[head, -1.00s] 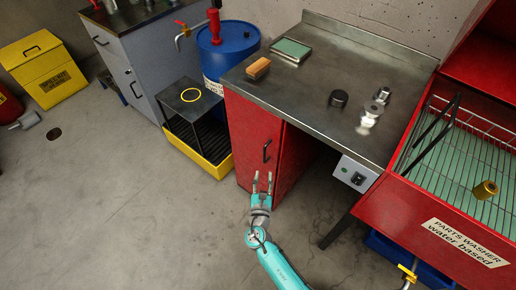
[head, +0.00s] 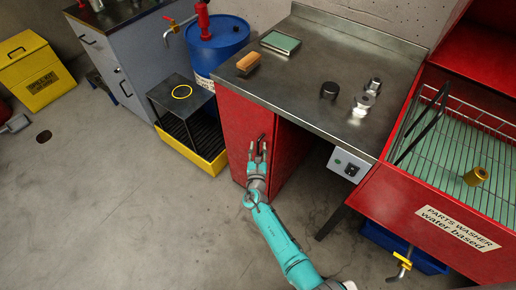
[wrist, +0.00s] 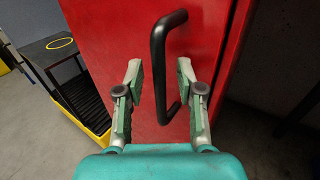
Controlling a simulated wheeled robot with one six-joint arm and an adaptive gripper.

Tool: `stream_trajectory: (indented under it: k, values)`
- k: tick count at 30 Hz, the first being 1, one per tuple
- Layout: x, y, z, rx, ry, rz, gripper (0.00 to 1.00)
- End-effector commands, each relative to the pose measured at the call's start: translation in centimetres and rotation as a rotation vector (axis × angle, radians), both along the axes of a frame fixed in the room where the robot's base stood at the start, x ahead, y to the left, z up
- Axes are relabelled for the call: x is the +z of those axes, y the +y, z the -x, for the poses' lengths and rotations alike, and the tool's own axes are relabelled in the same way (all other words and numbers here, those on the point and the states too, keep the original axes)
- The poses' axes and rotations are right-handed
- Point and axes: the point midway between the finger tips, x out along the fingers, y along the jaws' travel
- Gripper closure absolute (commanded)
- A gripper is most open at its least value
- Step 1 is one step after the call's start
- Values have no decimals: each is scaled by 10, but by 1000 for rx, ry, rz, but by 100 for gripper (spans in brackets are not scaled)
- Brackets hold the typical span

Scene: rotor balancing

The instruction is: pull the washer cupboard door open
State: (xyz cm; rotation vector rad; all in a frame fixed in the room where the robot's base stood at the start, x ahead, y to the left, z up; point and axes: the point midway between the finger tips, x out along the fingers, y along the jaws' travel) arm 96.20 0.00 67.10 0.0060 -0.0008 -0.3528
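The washer cupboard door (head: 241,131) is a red panel under the steel bench, and it looks closed. It fills the middle of the wrist view (wrist: 118,40). Its black bar handle (wrist: 158,62) stands upright, slightly tilted, between my gripper's two fingers. My gripper (wrist: 159,85) is open, with one finger on each side of the handle and a gap on both sides. In the head view my gripper (head: 258,150) is in front of the door, and its fingers partly hide the handle (head: 261,142).
A black stand in a yellow tray (head: 212,165) is close left of the door. The steel bench (head: 300,75) overhangs it. The red parts washer (head: 405,205) is at right, a blue drum (head: 222,45) behind. Grey floor (head: 130,215) is clear in front.

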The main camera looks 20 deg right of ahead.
Motion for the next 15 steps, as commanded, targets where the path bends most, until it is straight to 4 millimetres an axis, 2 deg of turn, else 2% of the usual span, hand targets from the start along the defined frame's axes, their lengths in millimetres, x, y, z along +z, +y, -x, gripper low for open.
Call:
stream_trajectory:
  k: [5,6,10,15]
  values:
    - [0,0,0,0,0,0,63]
    - [0,0,0,0,0,0,68]
    - [0,0,0,0,0,0,100]
    - [0,0,0,0,0,0,100]
